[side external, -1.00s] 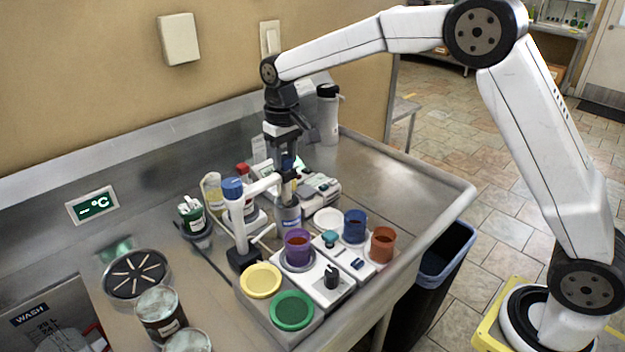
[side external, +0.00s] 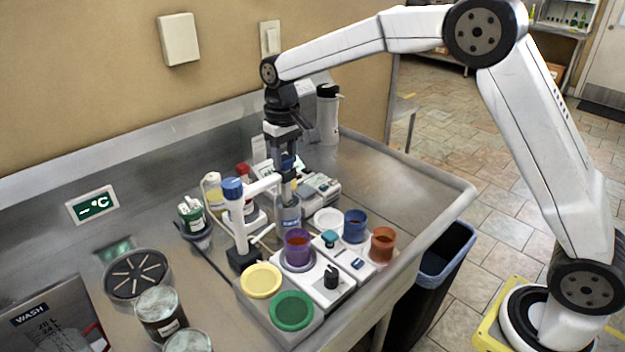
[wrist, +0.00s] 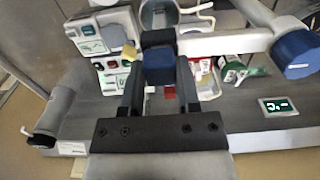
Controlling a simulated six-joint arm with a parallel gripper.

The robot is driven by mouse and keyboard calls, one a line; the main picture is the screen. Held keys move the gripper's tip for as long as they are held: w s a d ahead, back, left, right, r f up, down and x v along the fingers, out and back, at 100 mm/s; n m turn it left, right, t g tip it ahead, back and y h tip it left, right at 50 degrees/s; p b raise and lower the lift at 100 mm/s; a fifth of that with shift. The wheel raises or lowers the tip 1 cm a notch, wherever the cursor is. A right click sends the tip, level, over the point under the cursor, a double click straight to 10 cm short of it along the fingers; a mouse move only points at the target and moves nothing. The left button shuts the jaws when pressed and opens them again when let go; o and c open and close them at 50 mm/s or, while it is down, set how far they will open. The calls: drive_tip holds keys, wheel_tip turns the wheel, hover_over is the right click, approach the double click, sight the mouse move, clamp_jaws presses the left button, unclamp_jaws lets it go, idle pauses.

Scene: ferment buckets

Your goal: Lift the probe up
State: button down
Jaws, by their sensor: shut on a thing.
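The probe has a blue head (wrist: 158,68), seen between my fingers in the wrist view. The white stand has a blue knob (side external: 232,188) and stands left of the cup.
A purple cup (side external: 297,247), a blue cup (side external: 355,226) and an orange cup (side external: 382,244) stand in front and to the right. A green-lidded pot (side external: 292,310) and a yellow-lidded pot (side external: 261,280) are nearer. Bare steel counter (side external: 400,190) lies to the right.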

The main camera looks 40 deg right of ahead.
drive_tip(key=shift+r, duration=0.1)
drive_tip(key=shift+r, duration=3.05)
drive_tip(key=shift+c, duration=2)
unclamp_jaws()
drive_tip(key=shift+o, duration=0.4)
drive_tip(key=shift+f, duration=0.1)
wheel_tip(320, 180, up, 8)
